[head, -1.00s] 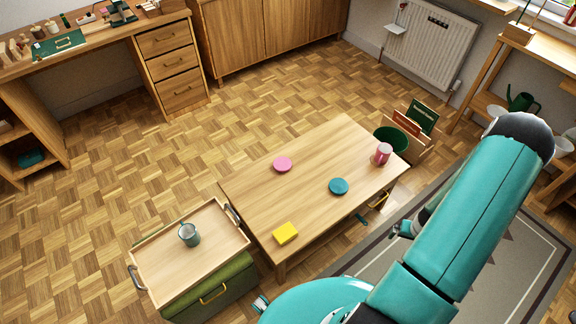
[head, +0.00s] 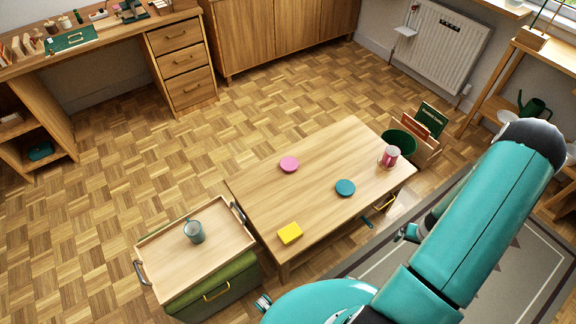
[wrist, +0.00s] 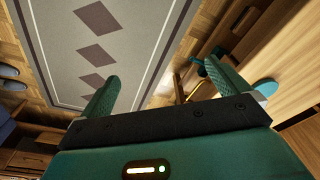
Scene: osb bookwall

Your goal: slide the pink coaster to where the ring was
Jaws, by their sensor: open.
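The pink coaster (head: 289,164) lies flat on the low wooden table (head: 322,150), toward its far left side. A teal coaster (head: 345,188) lies nearer the middle, and a pink mug (head: 390,157) stands at the right end. A yellow block (head: 290,233) sits at the near left corner. I see no ring on the table. My gripper (wrist: 162,80) is open and empty in the wrist view, pointing over the grey rug beside the table. In the head view my arm mostly hides it. It is well apart from the pink coaster.
A tray (head: 150,258) with a grey-green cup (head: 194,232) stands left of the table on a green box. A dark green bin (head: 398,143) and boards stand behind the right end. The parquet beyond the table is clear.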

